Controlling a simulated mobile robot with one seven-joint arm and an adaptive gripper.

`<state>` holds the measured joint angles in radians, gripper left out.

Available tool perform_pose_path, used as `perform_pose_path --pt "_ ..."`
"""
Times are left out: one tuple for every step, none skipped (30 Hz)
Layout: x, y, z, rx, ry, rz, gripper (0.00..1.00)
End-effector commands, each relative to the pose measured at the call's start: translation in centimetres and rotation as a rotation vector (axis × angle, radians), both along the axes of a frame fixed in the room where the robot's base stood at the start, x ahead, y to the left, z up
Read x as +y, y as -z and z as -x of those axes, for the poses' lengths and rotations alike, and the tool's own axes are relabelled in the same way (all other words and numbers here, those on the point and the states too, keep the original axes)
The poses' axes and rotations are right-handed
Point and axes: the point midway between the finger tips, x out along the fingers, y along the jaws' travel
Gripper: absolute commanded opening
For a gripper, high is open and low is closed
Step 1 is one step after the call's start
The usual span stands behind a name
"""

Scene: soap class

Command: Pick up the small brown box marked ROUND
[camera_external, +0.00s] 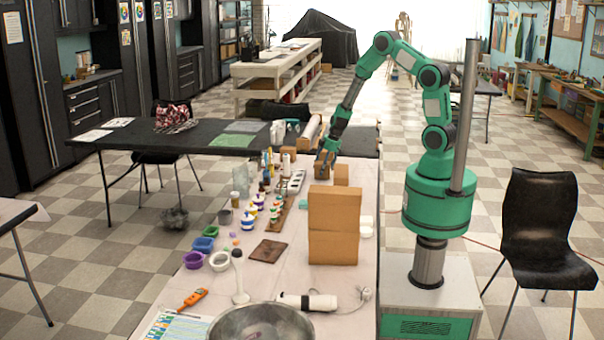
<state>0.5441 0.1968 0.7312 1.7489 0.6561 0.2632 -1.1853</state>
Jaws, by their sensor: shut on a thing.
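My gripper (326,155) points down over the far half of the long work table, behind the tall brown boxes. It is shut on a small brown box (322,172), which shows just below the fingers. The marking on this box is too small to read. I cannot tell whether the box touches the table top. Another small brown box (341,174) is close to its right, partly hidden behind the tall brown boxes.
Tall brown boxes (335,225) stand in front of my gripper. Several small bottles (258,202) and coloured bowls (204,244) fill the table's left side. A metal bowl (262,325) is at the near end. A black chair (540,225) stands right of my base.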

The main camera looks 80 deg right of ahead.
Motion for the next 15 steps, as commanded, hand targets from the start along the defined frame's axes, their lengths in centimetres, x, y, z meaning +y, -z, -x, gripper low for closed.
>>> perform_pose_path --pt "0.0 -0.7 -0.1 -0.002 -0.001 0.001 0.36" --pt "0.0 -1.0 -0.1 -0.002 -0.001 0.001 0.36" --pt "0.0 -1.5 -0.1 -0.002 -0.001 0.001 0.36" --pt "-0.1 -1.9 -0.1 -0.002 0.0 0.002 0.36" --pt "-0.1 -2.3 -0.1 -0.003 0.0 0.002 0.36" --pt "-0.1 -3.0 -0.1 -0.003 0.0 0.002 0.36" --pt "0.0 -3.1 0.1 -0.002 -0.001 0.001 0.36" --pt "0.2 -2.9 0.5 -0.001 0.0 0.001 0.36" --pt "0.4 -2.8 0.8 -0.001 0.0 0.001 0.36" --pt "0.5 -2.9 1.1 -0.001 0.0 0.001 0.36" --pt "0.7 -2.9 1.5 -0.001 0.0 0.001 0.36" --pt "0.9 -2.9 1.9 0.0 0.001 0.001 0.36" --pt "1.1 -3.0 2.2 -0.001 0.0 0.001 0.36" --pt "1.2 -3.0 2.6 -0.002 0.001 0.002 0.36" --pt "1.5 -3.0 3.0 -0.001 0.0 0.001 0.36"
